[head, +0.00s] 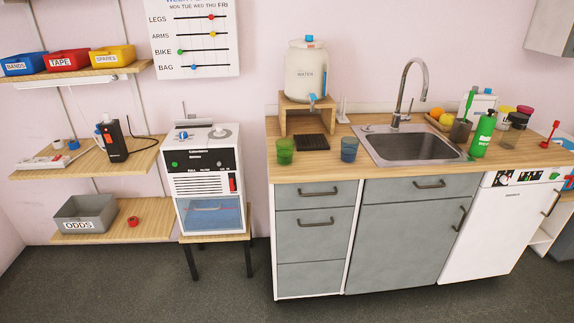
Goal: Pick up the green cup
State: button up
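The green cup (285,151) is a translucent green tumbler. It stands upright near the left front of the wooden counter (330,170). It is left of a similar blue cup (349,149), with a gap between them. My gripper is not in view, so I cannot see where it is or whether it is open or shut.
A water dispenser (306,72) stands on a wooden stand (293,105) behind the cups, with a dark drip mat (312,142) below it. The sink (412,146) lies to the right. A white appliance (208,165) stands left of the counter. The floor (230,290) in front is clear.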

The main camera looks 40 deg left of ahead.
aim_at(285, 152)
jog(key=z, duration=0.45)
jog(key=k, duration=0.4)
jog(key=u, duration=2.95)
jog(key=i, duration=0.95)
jog(key=z, duration=0.1)
jog(key=k, duration=0.05)
jog(key=u, duration=0.2)
